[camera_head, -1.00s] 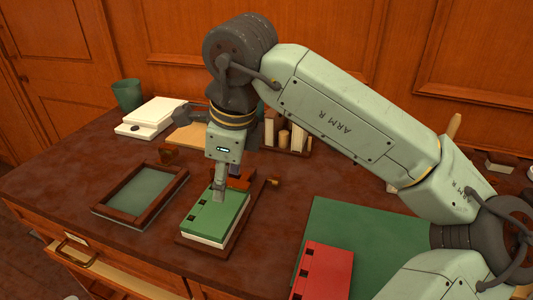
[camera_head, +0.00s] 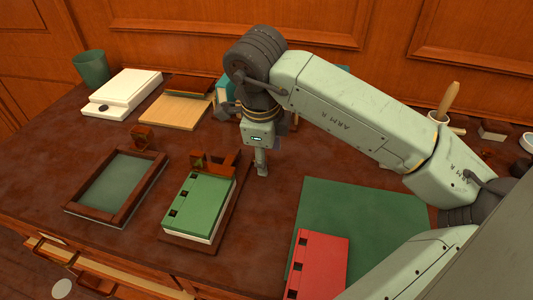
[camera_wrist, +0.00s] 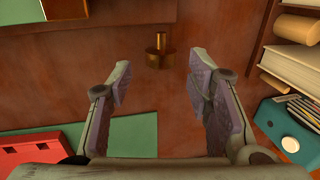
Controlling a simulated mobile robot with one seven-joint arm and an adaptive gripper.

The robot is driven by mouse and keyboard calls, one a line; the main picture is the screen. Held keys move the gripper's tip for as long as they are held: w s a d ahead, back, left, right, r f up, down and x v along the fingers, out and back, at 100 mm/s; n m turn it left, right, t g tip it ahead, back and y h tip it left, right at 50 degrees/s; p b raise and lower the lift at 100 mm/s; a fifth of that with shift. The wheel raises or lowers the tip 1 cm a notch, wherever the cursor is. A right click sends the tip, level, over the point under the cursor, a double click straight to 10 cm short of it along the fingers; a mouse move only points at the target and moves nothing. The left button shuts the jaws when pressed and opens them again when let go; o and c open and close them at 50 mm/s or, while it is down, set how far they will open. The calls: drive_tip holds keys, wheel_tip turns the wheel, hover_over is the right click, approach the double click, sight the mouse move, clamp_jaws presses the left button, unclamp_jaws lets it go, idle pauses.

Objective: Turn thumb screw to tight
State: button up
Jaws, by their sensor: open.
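The brass thumb screw (camera_wrist: 159,45) shows in the wrist view as a short post on a brass base (camera_wrist: 159,61), beside the wooden press board. My gripper (camera_wrist: 158,80) is open and empty. Its two purple-padded fingers stand apart, one on each side of the screw's line, with the screw ahead of the fingertips. In the head view my gripper (camera_head: 262,172) hangs down just right of the press board (camera_head: 237,190) and hides the screw. A green book (camera_head: 200,207) lies on the board, against a brown wooden block (camera_head: 214,161).
A framed tray (camera_head: 118,188) lies at the left. A red book (camera_head: 318,262) lies on a green mat (camera_head: 375,205) at the front right. In the wrist view a white book (camera_wrist: 300,68) and a teal box (camera_wrist: 282,130) stand at the right.

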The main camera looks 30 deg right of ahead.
drive_tip(key=shift+x, duration=1.1)
clamp_jaws()
drive_tip(key=shift+w, duration=0.1)
drive_tip(key=g+y, duration=0.2)
drive_tip(key=y, duration=0.1)
drive_tip(key=shift+w+d+g, duration=0.25)
drive_tip(key=shift+g, duration=0.15)
drive_tip(key=shift+d+g+y, duration=0.1)
drive_tip(key=shift+g+y, duration=0.6)
drive_tip(key=shift+y, duration=0.1)
